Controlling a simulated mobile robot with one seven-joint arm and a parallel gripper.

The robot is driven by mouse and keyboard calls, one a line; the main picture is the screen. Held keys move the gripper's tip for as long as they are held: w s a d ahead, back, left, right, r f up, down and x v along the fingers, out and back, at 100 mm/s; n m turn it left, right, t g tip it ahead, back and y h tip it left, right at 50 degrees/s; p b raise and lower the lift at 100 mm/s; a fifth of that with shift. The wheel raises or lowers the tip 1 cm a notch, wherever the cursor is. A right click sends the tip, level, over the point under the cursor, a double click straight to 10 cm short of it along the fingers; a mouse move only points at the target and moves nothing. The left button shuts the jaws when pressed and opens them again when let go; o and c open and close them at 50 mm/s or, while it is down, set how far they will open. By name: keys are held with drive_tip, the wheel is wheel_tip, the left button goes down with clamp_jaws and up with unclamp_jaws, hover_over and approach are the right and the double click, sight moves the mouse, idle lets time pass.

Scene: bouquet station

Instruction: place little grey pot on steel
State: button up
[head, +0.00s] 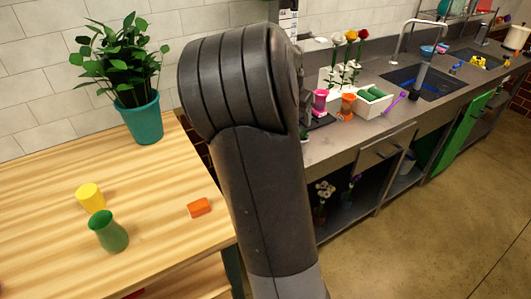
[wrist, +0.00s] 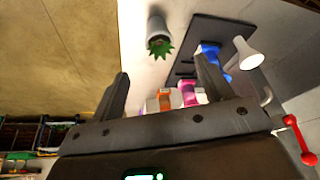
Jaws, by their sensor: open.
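The little grey pot (wrist: 157,24) with a spiky green plant shows at the top middle of the wrist view, on a pale surface. In the head view only a bit of green (head: 303,134) shows beside my arm, perhaps the same plant. My gripper (wrist: 162,84) is open in the wrist view, its two fingers apart, with the pot beyond the fingertips and not between them. In the head view my arm hides the gripper. A dark flat plate (wrist: 222,32) lies right of the pot; I cannot tell whether it is the steel.
Pink (head: 320,101) and orange (head: 347,105) cups, a white box (head: 370,108) and flowers crowd the grey counter (head: 335,143). A sink (head: 425,84) lies farther right. The wooden table (head: 150,215) holds a green vase (head: 109,232), yellow cup (head: 90,197), orange block (head: 199,207) and teal-potted plant (head: 140,120).

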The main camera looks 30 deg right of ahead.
drive_tip(key=s+a+r+n+t+y, duration=0.1)
drive_tip(key=s+a+r+n+y, duration=0.1)
drive_tip(key=s+a+n, duration=0.4)
drive_tip(key=s+a+r+n+t+y, duration=0.1)
drive_tip(key=s+a+n, duration=0.6)
drive_tip(key=s+a, duration=1)
drive_tip(key=a+r+t, duration=0.1)
drive_tip(key=a, duration=0.7)
drive_tip(key=shift+s+r+t+y, duration=0.3)
drive_tip(key=shift+r+y, duration=0.1)
